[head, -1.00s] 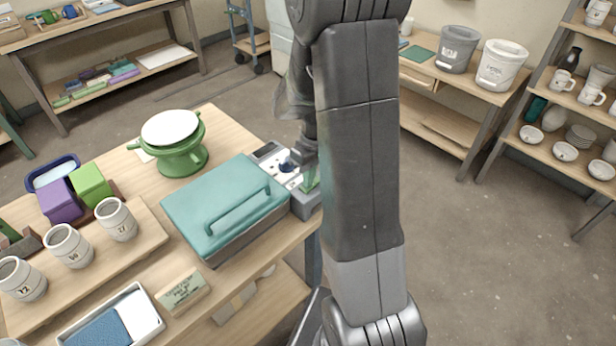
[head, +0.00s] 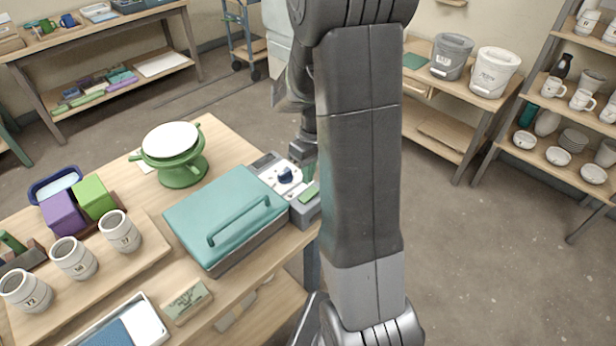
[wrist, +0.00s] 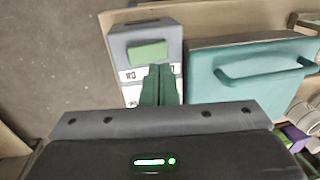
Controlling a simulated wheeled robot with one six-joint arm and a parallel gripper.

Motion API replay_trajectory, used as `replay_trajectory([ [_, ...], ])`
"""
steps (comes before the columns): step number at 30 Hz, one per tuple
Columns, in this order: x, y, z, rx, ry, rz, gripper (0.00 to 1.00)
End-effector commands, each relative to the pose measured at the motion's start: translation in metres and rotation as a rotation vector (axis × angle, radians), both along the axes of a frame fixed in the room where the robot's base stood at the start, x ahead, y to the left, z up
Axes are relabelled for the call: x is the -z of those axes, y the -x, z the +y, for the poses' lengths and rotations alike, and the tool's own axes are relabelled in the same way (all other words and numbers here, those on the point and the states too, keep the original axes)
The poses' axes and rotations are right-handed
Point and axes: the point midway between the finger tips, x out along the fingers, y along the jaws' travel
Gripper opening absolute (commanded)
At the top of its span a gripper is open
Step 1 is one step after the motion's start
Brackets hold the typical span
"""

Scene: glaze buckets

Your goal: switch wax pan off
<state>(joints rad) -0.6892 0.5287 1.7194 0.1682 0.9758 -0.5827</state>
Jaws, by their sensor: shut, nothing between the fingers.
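The wax pan has a teal lid with a handle (head: 222,212) and a grey control box (head: 306,212) at its right end. The box has a pale panel with a dark blue knob (head: 285,174) and a green rectangular piece (head: 309,192), which also shows in the wrist view (wrist: 148,51). My gripper (head: 309,173) is above the far right side of the panel. In the wrist view my gripper's green fingers (wrist: 158,72) are together and empty, over the panel beside the green piece. They hide the knob there. I cannot tell whether they touch the panel.
A green banding wheel (head: 182,160) stands behind the pan. Several white mugs (head: 120,232) on a board and a small sign (head: 187,302) are to the left and front. Shelves with buckets (head: 495,72) and crockery stand at the right. Floor between is clear.

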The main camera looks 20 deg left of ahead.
Motion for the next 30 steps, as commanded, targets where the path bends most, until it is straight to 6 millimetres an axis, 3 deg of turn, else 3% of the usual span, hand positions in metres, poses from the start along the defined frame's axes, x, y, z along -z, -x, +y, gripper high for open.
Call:
replay_trajectory([
  [9,-0.060,0.009,0.005,-0.002,-0.004,-0.006,0.00],
  [13,-0.077,0.011,0.006,-0.002,-0.003,-0.004,0.00],
  [18,-0.087,0.013,0.006,-0.001,-0.002,-0.002,0.00],
  [30,-0.088,0.013,0.006,-0.001,-0.001,-0.001,0.00],
])
